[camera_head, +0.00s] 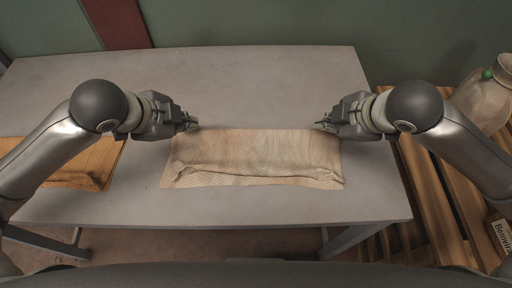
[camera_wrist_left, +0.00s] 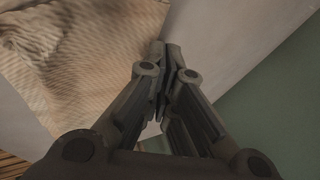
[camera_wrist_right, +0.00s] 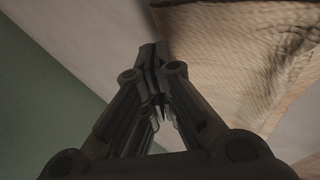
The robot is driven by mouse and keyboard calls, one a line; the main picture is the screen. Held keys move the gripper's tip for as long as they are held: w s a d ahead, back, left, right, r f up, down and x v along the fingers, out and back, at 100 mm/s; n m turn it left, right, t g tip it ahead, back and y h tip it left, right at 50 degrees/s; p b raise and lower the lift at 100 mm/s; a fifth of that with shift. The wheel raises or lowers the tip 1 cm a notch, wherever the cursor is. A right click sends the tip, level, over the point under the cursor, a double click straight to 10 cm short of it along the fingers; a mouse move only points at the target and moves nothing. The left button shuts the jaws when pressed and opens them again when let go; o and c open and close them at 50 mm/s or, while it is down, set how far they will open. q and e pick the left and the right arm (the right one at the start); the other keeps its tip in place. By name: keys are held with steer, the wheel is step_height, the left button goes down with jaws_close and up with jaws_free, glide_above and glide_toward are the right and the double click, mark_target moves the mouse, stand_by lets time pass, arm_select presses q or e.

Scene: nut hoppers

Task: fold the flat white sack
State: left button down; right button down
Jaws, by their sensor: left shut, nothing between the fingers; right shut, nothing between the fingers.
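The sack (camera_head: 258,150), pale beige and woven, lies flat on the grey table with its long side running left to right. A raised crease or edge runs along its near part. My left gripper (camera_head: 194,125) is shut and empty at the sack's far left corner. My right gripper (camera_head: 320,124) is shut and empty at its far right corner. The sack also shows in the left wrist view (camera_wrist_left: 75,55) and in the right wrist view (camera_wrist_right: 235,60), beside the closed fingers. I cannot tell whether either gripper touches the cloth.
A wooden slatted pallet (camera_head: 425,195) stands to the right, with a pale sack-like bag (camera_head: 485,100) beyond. The back and front of the table are bare.

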mark_target(190, 133)
arm_select(q)
steer(key=shift+a, duration=0.45)
arm_select(e)
steer(key=shift+d, duration=0.45)
